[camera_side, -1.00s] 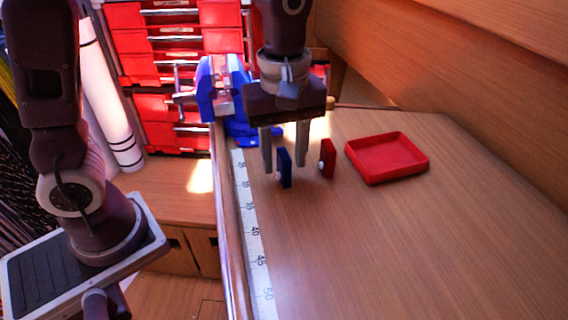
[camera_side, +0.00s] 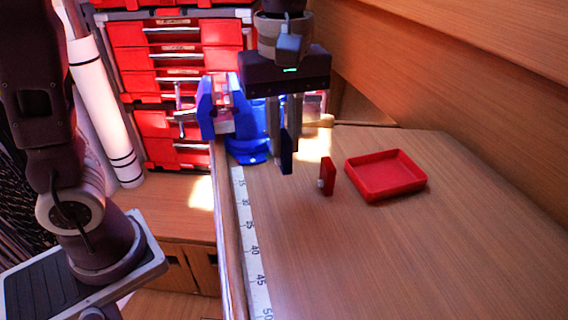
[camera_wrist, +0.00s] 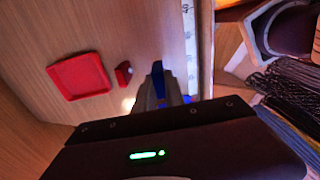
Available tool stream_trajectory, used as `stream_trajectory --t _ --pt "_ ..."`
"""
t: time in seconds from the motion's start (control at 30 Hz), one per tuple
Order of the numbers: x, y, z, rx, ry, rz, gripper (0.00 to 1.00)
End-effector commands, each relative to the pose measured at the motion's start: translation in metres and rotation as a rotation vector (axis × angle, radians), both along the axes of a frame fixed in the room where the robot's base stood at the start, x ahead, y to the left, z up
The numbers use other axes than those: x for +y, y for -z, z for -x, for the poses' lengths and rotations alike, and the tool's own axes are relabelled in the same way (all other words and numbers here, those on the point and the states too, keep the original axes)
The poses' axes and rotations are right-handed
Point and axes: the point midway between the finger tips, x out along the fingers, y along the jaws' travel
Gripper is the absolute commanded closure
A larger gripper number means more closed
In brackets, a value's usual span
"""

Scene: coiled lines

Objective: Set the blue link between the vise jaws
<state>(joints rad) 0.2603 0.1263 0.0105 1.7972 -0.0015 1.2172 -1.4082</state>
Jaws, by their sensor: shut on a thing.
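My gripper (camera_side: 285,150) is shut on the blue link (camera_side: 286,154) and holds it upright above the bench. In the wrist view the blue link (camera_wrist: 158,72) shows at the fingertips (camera_wrist: 158,92), partly hidden by the fingers. The blue vise (camera_side: 216,108) is clamped at the bench's far left edge, left of and behind my gripper. Its jaws face up, and part of the vise body is hidden behind my gripper. Only a little blue beside my gripper shows in the wrist view.
A red link (camera_side: 327,176) stands on the bench right of the blue link. A red tray (camera_side: 385,175) lies farther right and looks empty. A measuring tape strip (camera_side: 250,245) runs along the bench's left edge. The front of the bench is clear.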

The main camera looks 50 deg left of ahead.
Motion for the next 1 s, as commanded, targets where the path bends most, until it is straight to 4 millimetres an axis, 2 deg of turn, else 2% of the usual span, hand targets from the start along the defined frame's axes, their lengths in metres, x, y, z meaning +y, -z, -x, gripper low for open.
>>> stream_trajectory --t 0.17,0.33,0.5,0.77,1.0 --pt "0.0 -0.04 -0.002 -0.006 0.0 0.001 1.0" --pt "0.0 -0.104 -0.002 -0.009 0.0 0.003 1.0" --pt "0.0 -0.146 -0.001 -0.003 0.0 0.0 1.0" --pt "0.0 -0.18 0.0 -0.002 -0.001 0.0 1.0" --pt "0.055 -0.179 -0.016 0.001 0.006 0.0 1.0"
